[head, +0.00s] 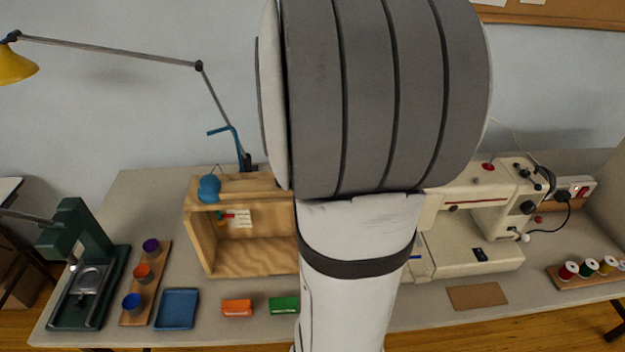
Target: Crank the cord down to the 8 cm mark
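An open-fronted wooden box (204,246) stands on the table left of centre. A rounded blue piece (209,188) sits at its top left, with a thin dark line above it. Inside the box is a small white card (240,219), with small red, green and orange pieces beside it. The card's markings are too small to read, and I cannot make out the cord or an 8 cm mark. My arm hides the box's right part. My gripper is out of view.
A dark green press (80,235) stands left, beside a board of coloured cups (142,271) and a blue tray (176,309). Orange (237,308) and green (284,305) blocks lie in front of the box. A sewing machine (505,215) and thread spools (589,268) are right.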

